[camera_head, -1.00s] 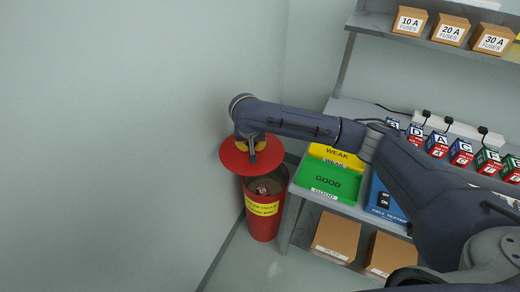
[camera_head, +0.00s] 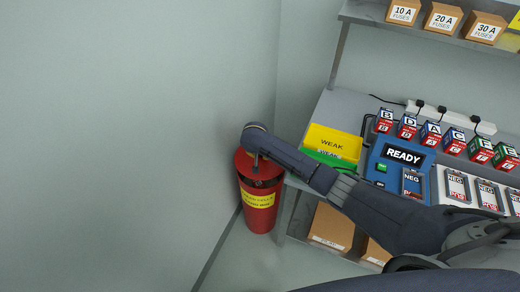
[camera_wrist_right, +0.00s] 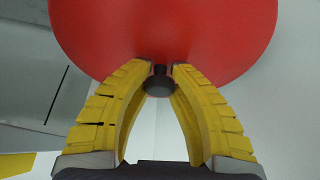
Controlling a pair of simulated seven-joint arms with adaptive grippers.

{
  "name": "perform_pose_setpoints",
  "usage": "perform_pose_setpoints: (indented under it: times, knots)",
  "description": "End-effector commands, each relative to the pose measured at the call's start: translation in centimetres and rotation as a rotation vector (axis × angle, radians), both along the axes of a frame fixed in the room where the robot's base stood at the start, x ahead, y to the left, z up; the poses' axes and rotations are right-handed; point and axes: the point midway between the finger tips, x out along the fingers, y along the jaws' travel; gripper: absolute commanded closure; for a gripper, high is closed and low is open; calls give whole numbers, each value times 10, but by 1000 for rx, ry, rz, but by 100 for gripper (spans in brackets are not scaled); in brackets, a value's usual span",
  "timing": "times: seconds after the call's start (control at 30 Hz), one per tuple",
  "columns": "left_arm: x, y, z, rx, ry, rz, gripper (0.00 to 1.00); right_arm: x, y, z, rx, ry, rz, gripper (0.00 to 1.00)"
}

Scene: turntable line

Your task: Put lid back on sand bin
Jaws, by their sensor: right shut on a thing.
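The red sand bin (camera_head: 258,218) with a yellow label stands on the floor, left of the bench. Its round red lid (camera_head: 243,163) is over the bin's mouth, partly hidden by my right arm. A dark strip shows between lid and bin rim, so I cannot tell whether the lid touches the rim all round. My right gripper (camera_head: 257,163) is above the lid, mostly hidden by its own wrist. In the right wrist view, its yellow fingers (camera_wrist_right: 160,68) are shut on the lid's dark knob (camera_wrist_right: 158,86), with the red lid (camera_wrist_right: 165,30) beyond. My left gripper is not in view.
The bench right of the bin holds a yellow WEAK tray (camera_head: 334,138), a green tray (camera_head: 330,158) and a blue tester reading READY (camera_head: 404,154). Cardboard boxes (camera_head: 331,226) sit below. A plain wall is to the left.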

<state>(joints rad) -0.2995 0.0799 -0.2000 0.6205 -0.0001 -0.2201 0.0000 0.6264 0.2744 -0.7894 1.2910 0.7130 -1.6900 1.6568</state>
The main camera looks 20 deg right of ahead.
Motion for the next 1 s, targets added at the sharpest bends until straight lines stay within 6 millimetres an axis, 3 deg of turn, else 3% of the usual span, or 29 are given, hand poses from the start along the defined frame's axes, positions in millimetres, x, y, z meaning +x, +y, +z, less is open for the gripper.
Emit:
perform_pose_setpoints:
  times: [0.6, 1.0]
  knots:
    - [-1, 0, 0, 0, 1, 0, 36, 0, 1, -45, 2, 0, -1, 100]
    - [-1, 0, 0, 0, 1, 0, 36, 0, 0, -59, 0, -1, 0, 100]
